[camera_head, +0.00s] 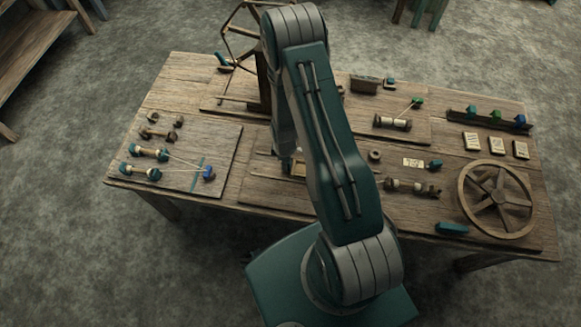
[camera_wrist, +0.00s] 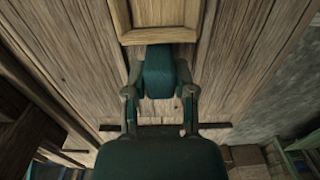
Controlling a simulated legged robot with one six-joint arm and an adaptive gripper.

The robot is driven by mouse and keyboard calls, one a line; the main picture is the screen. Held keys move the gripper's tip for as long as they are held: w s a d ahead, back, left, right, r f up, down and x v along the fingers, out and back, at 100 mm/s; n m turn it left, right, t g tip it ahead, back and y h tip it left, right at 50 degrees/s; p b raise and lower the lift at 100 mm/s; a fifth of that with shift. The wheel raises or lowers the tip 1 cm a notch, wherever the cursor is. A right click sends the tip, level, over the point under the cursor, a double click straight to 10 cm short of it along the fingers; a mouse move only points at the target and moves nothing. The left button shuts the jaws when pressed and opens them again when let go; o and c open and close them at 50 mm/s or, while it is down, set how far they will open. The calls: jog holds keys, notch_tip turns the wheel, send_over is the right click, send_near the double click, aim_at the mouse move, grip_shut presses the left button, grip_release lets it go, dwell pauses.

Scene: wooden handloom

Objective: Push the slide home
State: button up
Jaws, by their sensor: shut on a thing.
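The slide (camera_wrist: 160,36) is a pale wooden framed piece at the top of the wrist view, lying in a channel between plank rails. A teal block (camera_wrist: 160,72), apparently its handle, sits against the slide's near end. My gripper (camera_wrist: 159,90) has one finger on each side of this block and is shut on it. In the head view my arm covers most of this spot. A small pale wooden piece (camera_head: 299,169), likely part of the slide, shows beside the arm.
The wooden table (camera_head: 165,92) holds a spoked wheel (camera_head: 467,197) at the right, spools with threads (camera_head: 150,152) at the left, and a frame reel (camera_head: 262,75) at the back. Paper cards (camera_head: 472,142) lie at the right. A dark slot (camera_wrist: 215,126) crosses the planks near my gripper.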

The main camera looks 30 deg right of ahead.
jog(key=s+d, duration=0.3)
jog(key=d, duration=0.1)
jog(key=s+d, duration=0.3)
jog(key=d, duration=0.2)
jog(key=s+d, duration=0.3)
jog(key=d, duration=0.1)
jog(key=shift+s+d, duration=0.3)
jog(key=shift+s, duration=0.05)
jog(key=o, duration=1)
jog(key=shift+r, duration=3.5)
